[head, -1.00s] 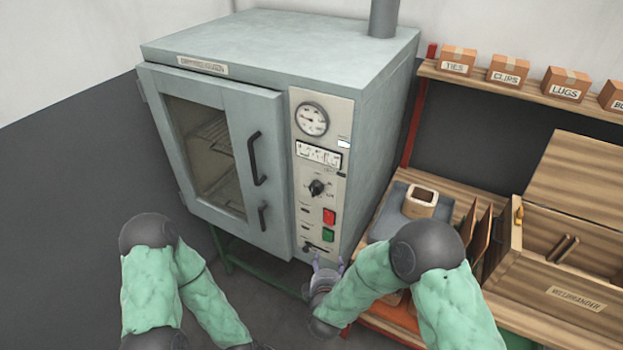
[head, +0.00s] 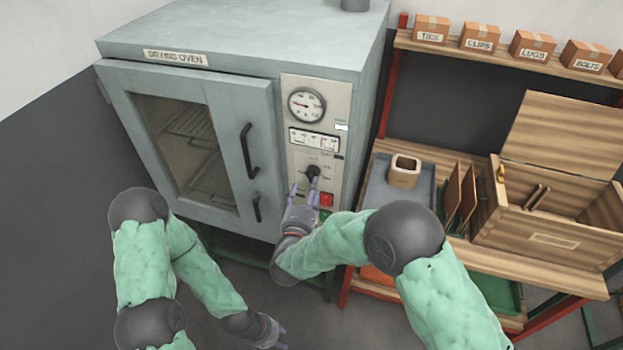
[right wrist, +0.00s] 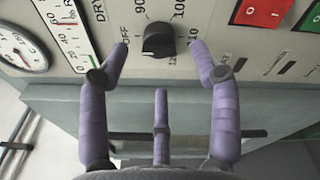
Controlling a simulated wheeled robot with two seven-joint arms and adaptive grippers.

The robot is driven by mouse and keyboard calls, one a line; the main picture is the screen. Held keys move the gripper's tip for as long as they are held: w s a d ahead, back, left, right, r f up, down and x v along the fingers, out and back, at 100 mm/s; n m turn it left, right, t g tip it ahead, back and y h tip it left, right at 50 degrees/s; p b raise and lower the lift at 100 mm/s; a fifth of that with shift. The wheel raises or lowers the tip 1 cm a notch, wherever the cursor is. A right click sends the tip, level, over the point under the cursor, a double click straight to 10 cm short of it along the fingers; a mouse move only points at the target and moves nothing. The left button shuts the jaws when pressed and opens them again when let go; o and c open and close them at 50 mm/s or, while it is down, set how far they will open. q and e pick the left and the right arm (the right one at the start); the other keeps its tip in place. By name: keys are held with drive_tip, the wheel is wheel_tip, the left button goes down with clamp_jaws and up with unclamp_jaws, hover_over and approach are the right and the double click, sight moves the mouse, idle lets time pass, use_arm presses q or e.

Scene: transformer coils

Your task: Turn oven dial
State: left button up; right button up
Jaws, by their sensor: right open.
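The oven dial is a black knob (head: 313,172) on the pale control panel of the grey drying oven (head: 230,40). It shows larger in the right wrist view (right wrist: 159,41), with OFF, 90, 100 and 110 marks around it. My right gripper (head: 303,188) is just below and in front of the dial. In the right wrist view its purple fingers (right wrist: 158,50) are open, with the dial between the tips; I cannot tell whether they touch it. My left gripper (head: 277,335) hangs low near the bottom of the head view, away from the oven; its fingers are too small to judge.
A red button (head: 326,199) and a green one sit below the dial; a gauge (head: 306,105) is above. The oven door with its black handle (head: 249,150) is shut at left. A wooden bench with an open wooden box (head: 552,240) and a tray stands right.

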sight(311, 179)
drive_tip(key=shift+b+x, duration=0.35)
drive_tip(key=shift+x, duration=2.4)
drive_tip(key=shift+a, duration=0.1)
drive_tip(key=shift+c, duration=0.2)
drive_tip(key=c, duration=1.1)
